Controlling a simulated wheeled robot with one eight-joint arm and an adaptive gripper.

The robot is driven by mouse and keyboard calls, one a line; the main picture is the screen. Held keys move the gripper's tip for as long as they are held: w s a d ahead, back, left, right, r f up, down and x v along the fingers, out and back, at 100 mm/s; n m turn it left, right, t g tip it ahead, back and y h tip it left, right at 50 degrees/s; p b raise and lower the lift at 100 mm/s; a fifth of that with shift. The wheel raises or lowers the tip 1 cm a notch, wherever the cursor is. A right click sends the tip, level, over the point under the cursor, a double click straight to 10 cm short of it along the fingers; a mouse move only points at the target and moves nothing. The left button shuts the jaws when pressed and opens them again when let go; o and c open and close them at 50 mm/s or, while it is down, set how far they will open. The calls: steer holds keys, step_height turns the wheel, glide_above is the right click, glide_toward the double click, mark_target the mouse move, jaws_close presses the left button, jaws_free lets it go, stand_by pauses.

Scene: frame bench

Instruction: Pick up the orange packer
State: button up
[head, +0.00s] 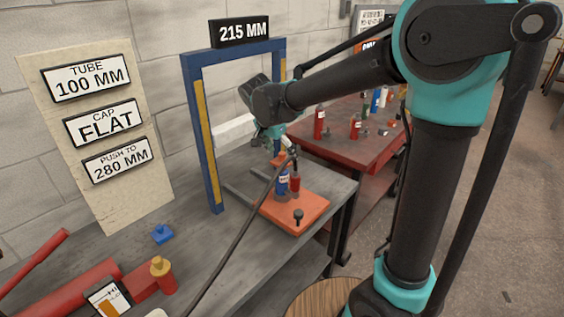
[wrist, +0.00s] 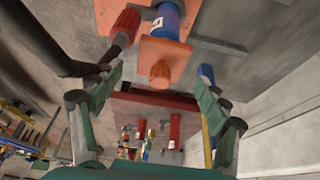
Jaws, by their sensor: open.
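The orange packer (wrist: 162,52), a square plate with a round knob, appears at the end of an upright blue cylinder (wrist: 167,17) in the wrist view. In the head view the blue cylinder (head: 282,183) stands on an orange base plate (head: 312,212) on the grey bench, and my gripper (head: 277,144) is just above it, largely hiding the packer. In the wrist view my gripper (wrist: 158,76) is open, with one finger on each side of the packer's knob. I see no clear contact.
A black knob (head: 298,216) is on the base plate. The blue frame (head: 200,130) rises behind. A blue piece (head: 162,234) lies on the bench. A red table (head: 340,152) stands beyond.

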steer(key=shift+w+d+f, duration=0.15)
steer(key=shift+w+f, duration=0.05)
steer(key=shift+f, duration=0.3)
steer(key=c, duration=1.4)
steer(key=shift+r, duration=0.15)
